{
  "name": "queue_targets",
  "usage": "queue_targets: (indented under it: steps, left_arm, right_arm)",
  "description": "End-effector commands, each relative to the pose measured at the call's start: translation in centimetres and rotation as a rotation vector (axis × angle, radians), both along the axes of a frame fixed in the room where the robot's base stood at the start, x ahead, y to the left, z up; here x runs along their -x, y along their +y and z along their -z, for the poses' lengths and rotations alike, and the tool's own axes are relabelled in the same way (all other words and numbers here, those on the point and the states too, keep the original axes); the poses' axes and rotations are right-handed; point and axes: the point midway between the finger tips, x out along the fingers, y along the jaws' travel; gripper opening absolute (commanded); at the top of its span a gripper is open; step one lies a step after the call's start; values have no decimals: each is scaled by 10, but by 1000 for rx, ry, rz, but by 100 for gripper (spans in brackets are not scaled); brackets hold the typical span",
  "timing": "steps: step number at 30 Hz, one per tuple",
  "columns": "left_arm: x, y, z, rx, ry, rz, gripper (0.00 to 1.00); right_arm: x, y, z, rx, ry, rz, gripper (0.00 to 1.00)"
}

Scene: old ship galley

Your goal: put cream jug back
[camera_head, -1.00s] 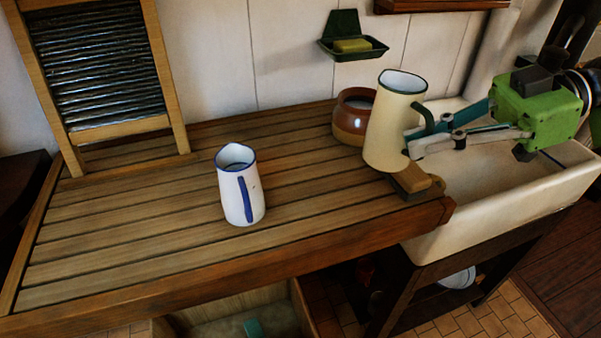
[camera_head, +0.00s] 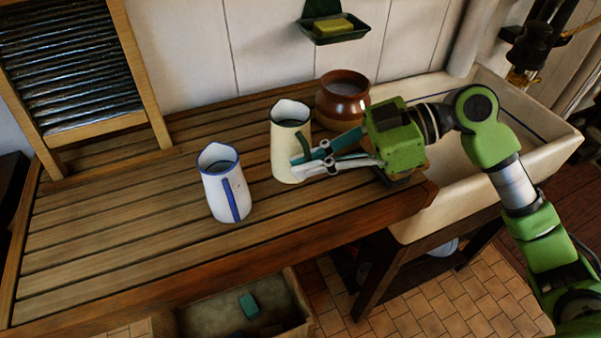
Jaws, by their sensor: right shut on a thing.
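A cream jug (camera_head: 284,143) with a dark green rim and handle is upright over the right part of the slatted wooden draining board (camera_head: 130,215). My right gripper (camera_head: 308,162) is shut on the jug at its handle side, coming from the right. I cannot tell whether the jug's base touches the slats. A white jug (camera_head: 219,192) with a blue rim and blue handle stands to its left on the board, apart from it. My left gripper is not in view.
A brown glazed pot (camera_head: 342,97) stands behind the cream jug, near the white sink (camera_head: 470,95). A washboard (camera_head: 72,78) leans at the back left. A green soap dish (camera_head: 333,30) hangs on the wall. The board's left part is clear.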

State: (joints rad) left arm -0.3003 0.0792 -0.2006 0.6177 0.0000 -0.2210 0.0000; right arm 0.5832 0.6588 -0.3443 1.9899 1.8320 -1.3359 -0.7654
Motion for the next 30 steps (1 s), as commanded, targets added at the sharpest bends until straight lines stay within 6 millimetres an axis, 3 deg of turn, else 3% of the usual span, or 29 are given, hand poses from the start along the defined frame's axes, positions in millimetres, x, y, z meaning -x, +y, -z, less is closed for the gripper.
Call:
queue_targets:
  steps: [4, 7, 14, 24, 26, 27, 30]
  left_arm:
    - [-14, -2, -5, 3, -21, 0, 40]
    - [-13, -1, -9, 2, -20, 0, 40]
    - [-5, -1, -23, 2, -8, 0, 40]
    - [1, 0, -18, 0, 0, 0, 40]
    - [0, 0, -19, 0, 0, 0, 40]
    - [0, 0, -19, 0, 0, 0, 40]
    - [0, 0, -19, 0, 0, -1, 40]
  right_arm:
    - [-1, 7, 6, -3, -1, 0, 0]
    - [0, 15, 15, -3, 1, 0, 0]
    - [-1, 13, 43, -2, 1, 3, 0]
    - [-1, 13, 48, -2, -2, 2, 0]
    - [-1, 13, 48, 1, 0, 2, 19]
    - [-1, 12, 48, 1, 0, 2, 23]
    - [-1, 13, 48, 1, 0, 2, 23]
